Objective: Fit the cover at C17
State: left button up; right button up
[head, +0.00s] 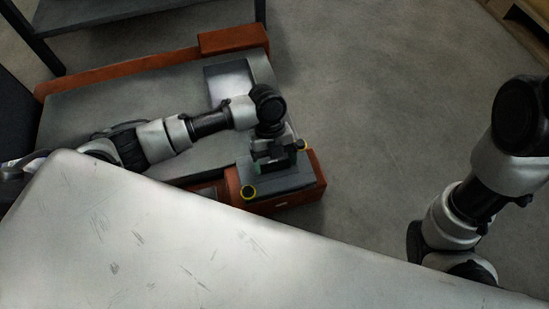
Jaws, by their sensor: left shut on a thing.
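My left gripper (273,153) reaches down over the right end of a low orange-red and grey unit. It is shut on what looks like the grey cover (283,181), a flat-topped block at the orange-red end housing (315,190). The gripper hides part of the cover's top, and I cannot tell whether the cover is fully seated. No C17 label is readable. My right gripper is out of view; only its arm shows at the right.
A pale, scratched flat surface (150,235) fills the foreground and hides what lies beneath. The grey top of the unit (110,105) has a lighter panel (230,82). A dark-framed table (75,15) stands at the back left, a wooden pallet (525,25) at the back right. The floor between is clear.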

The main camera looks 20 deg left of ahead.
pick_arm(q)
jog(key=shift+f+b, duration=0.35)
jog(key=shift+f, duration=0.55)
dwell(0.3)
dwell(0.6)
jog(key=o, duration=0.9)
